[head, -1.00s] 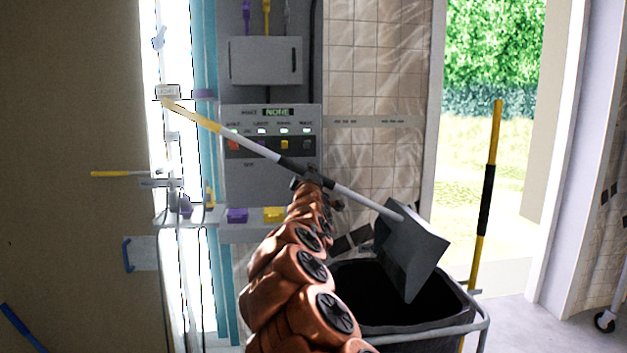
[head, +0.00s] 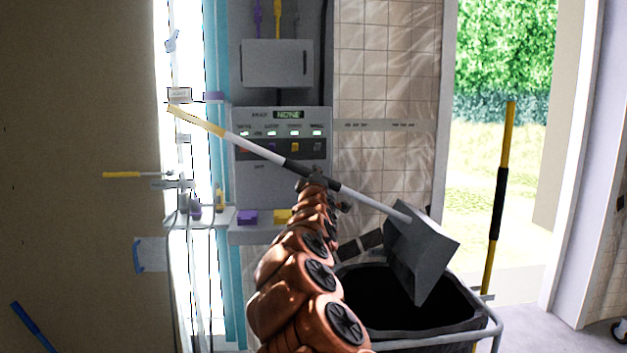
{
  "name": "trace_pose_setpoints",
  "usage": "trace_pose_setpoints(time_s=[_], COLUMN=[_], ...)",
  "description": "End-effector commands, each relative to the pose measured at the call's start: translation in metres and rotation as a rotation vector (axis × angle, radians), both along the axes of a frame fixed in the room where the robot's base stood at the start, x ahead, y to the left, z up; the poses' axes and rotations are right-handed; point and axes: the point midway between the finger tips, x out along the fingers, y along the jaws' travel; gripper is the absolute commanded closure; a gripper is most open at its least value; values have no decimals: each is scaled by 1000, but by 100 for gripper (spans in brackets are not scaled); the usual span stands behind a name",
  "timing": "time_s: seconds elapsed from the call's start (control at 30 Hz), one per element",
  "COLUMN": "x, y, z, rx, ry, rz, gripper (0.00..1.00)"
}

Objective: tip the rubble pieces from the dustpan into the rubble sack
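The dustpan (head: 428,250) is a grey pan on a long white, black and yellow handle. My gripper (head: 318,182) is at the end of my copper-coloured arm and is shut around the black part of the handle. The handle slopes from upper left down to the pan at the right. The pan is steeply tilted over the open rubble sack (head: 412,336), a black sack in a grey frame. Its lower corner hangs at or just inside the mouth. No rubble pieces can be made out in the pan. The inside of the sack is too dark to tell.
A grey control panel (head: 283,160) with a lit display stands behind the handle, beside a tiled wall. A small shelf (head: 203,219) is left of it. A yellow and black pole (head: 500,190) stands right of the sack, before an open doorway.

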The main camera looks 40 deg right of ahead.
Motion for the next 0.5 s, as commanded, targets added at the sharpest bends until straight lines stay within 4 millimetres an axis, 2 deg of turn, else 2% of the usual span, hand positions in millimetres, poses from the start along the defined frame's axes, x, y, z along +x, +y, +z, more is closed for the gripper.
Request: trace_pose_setpoints(time_s=[0.03,0.1,0.37,0.5], x=[0,0,0,0], y=[1,1,1,1], z=[7,8,-8,1], rx=[-5,-6,-5,-6], ry=[-1,0,0,-1], rz=[2,2,1,2], gripper=[100,100,100,100])
